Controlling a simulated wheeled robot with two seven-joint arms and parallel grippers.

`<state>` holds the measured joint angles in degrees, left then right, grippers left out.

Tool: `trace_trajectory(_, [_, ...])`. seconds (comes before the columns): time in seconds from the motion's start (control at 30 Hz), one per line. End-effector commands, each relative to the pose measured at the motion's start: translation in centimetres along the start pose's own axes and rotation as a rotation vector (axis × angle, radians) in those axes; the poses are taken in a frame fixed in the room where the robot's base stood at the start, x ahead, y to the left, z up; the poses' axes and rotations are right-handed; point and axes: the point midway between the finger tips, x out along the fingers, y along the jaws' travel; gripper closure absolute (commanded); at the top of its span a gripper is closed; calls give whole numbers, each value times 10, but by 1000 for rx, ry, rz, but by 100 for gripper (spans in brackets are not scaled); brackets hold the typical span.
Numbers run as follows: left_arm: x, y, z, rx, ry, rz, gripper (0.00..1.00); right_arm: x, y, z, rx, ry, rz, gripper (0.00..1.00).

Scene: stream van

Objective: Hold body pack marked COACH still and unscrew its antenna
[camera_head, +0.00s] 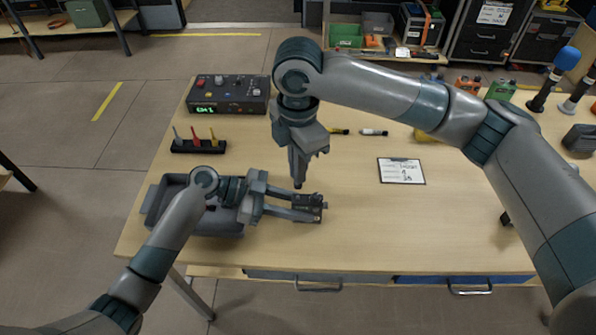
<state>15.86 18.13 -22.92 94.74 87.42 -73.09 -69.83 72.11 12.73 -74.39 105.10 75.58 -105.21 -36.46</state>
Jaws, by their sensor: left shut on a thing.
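A small dark body pack (317,202) is near the front middle of the wooden table. My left gripper (305,209) reaches in from the left, low over the table, and is shut on the pack. The pack's label is too small to read. My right gripper (298,182) points down from above, its fingertips close to the pack's back left corner. From this angle I cannot tell whether its fingers are apart or touch anything. The antenna cannot be made out clearly and may be hidden by the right fingertips.
A grey tray (216,229) lies under my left arm. Behind it are a rack with coloured tools (198,147) and a black device with a green display (229,105). A printed card (401,171) lies to the right. The table between pack and card is clear.

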Motion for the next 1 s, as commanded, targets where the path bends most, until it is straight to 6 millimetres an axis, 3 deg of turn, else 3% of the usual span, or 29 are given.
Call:
trace_trajectory(0.4, [0,0,0,0,-1,0,98,-5,0,0,0,0,-1,100])
trace_trajectory(0.43, [0,0,0,0,-1,0,68,-5,0,0,0,0,-1,100])
trace_trajectory(0.5, [0,0,0,0,-1,0,52,-5,0,0,0,0,-1,100])
trace_trajectory(1.0, [-8,0,1,0,-1,0,51,-5,0,0,0,0,-1,100])
